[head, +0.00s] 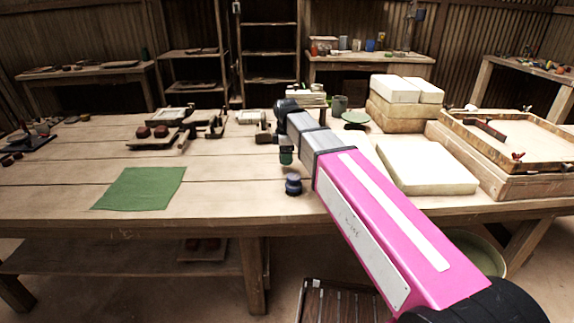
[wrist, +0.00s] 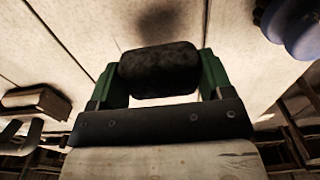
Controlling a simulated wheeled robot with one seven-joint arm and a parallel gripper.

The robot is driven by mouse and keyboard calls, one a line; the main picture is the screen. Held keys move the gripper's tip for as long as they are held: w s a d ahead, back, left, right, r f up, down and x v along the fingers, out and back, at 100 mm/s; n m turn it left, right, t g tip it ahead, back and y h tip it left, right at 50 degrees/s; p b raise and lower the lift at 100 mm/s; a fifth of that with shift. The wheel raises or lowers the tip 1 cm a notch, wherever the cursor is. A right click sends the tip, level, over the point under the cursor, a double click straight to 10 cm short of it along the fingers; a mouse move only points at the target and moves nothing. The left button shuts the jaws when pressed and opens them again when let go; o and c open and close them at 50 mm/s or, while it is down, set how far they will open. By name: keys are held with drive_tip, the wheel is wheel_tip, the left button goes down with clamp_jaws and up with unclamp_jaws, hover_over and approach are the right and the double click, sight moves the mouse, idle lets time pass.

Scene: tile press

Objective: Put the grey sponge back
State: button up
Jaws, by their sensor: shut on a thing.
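My gripper (head: 286,157) hangs above the wooden table (head: 70,150), near its middle, with its green fingers pointing down. In the wrist view my gripper (wrist: 158,75) is shut on the grey sponge (wrist: 158,69), a dark rounded block held between the two fingers. The sponge casts a shadow on the tabletop and appears clear of it. In the head view the sponge is too small and hidden to make out.
A dark blue round-topped object (head: 293,184) stands close by; it also shows in the wrist view (wrist: 292,25). A green cloth (head: 140,188) lies at left. A pale slab (head: 425,165) and a wooden frame (head: 515,142) stand at right. Tabletop between cloth and blue object is clear.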

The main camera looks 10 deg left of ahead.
sight(287, 170)
drive_tip(key=shift+w+d+f, duration=0.15)
drive_tip(key=shift+w+f, duration=0.05)
drive_tip(key=shift+f, duration=1.95)
drive_tip(key=shift+f, duration=0.1)
drive_tip(key=o, duration=1)
drive_tip(key=shift+o, duration=0.2)
wheel_tip(287, 170, up, 12)
drive_tip(key=shift+r, duration=0.15)
